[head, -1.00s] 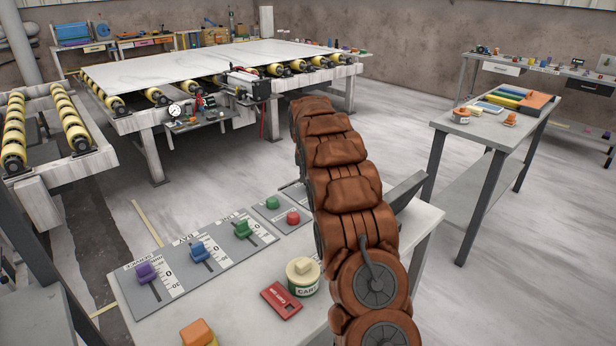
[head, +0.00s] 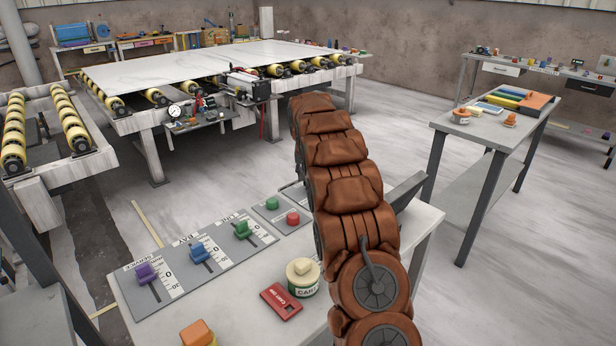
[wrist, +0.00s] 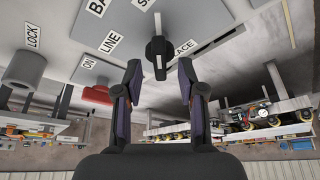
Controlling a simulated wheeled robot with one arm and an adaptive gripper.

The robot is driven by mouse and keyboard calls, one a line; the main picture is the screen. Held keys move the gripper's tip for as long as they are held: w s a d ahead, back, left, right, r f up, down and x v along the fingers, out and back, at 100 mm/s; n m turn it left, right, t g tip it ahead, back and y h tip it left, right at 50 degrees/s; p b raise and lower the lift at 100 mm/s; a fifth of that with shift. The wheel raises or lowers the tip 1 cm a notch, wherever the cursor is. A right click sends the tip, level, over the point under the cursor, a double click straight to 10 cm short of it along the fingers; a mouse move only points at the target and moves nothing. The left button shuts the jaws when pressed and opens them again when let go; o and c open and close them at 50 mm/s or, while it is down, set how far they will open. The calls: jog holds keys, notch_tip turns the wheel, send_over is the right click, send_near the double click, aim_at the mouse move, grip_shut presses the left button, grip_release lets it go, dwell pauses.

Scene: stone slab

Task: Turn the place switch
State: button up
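The place switch (wrist: 158,52) is a black rotary knob with a white stripe on a grey panel in the wrist view. A partly hidden label ending in "LACE" (wrist: 184,48) is beside it. My gripper (wrist: 160,66) is open, with one dark finger on each side of the knob in the picture. Gaps show between the knob and both fingers. I cannot tell how far the fingertips are from the panel. In the head view my brown-covered arm hides the gripper and the switch.
The bench (head: 412,226) also holds purple (head: 146,271), blue (head: 199,250) and green (head: 242,230) levers, a tin (head: 303,277) and a red box (head: 282,301).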

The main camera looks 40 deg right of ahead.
jog(key=v, duration=1)
jog(key=shift+s+r, duration=0.2)
jog(key=shift+r, duration=0.05)
